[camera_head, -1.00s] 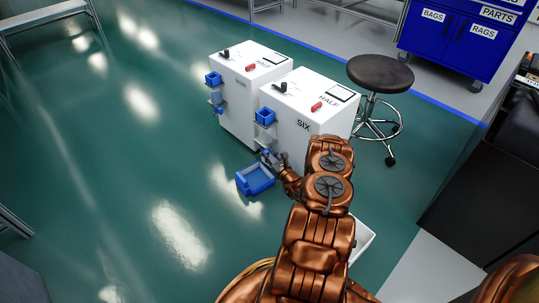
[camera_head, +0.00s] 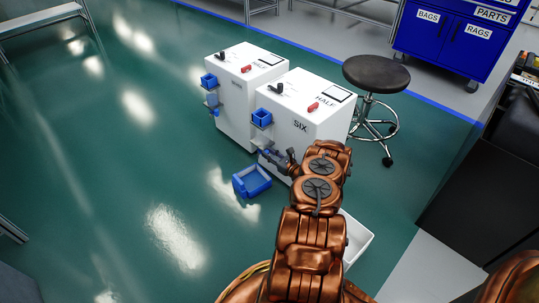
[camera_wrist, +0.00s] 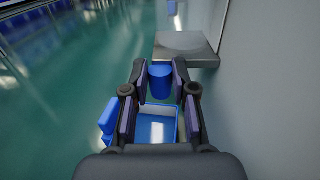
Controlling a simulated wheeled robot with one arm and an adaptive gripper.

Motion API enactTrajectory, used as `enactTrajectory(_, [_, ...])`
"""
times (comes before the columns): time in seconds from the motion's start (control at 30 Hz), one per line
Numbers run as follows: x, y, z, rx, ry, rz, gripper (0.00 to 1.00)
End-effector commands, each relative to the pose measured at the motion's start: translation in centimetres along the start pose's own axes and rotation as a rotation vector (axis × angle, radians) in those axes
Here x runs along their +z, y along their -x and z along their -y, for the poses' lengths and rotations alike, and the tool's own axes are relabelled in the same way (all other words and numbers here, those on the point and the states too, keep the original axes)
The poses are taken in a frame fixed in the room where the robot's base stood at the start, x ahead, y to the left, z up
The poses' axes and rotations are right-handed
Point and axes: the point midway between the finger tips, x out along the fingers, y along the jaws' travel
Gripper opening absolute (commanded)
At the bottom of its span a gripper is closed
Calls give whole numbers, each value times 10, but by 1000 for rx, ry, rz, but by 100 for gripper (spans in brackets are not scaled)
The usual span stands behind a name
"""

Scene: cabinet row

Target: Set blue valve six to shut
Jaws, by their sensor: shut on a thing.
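The white cabinet marked SIX (camera_head: 312,142) stands on the green floor. My gripper (camera_head: 266,151) is at its left side, below a small blue box (camera_head: 262,116) on a ledge. In the wrist view my gripper (camera_wrist: 160,78) is shut on a blue cylinder (camera_wrist: 160,82), the handle of blue valve six, between its two finger pads. The rest of the valve is hidden or too small to make out. A grey ledge (camera_wrist: 185,48) sticks out from the cabinet wall just beyond the fingertips.
A blue open bin (camera_head: 252,182) lies on the floor below my gripper. A similar white cabinet (camera_head: 240,110) with blue parts stands behind. A round stool (camera_head: 376,74) is to the right, a white tray (camera_head: 357,240) near my arm.

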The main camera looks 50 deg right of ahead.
Motion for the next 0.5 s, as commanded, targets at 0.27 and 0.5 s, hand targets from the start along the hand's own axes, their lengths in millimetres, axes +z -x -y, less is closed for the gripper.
enactTrajectory(0.27, [0, 1, 0, -2, -1, 0, 48])
enactTrajectory(0.5, [-1, 1, 0, -2, -1, -1, 52])
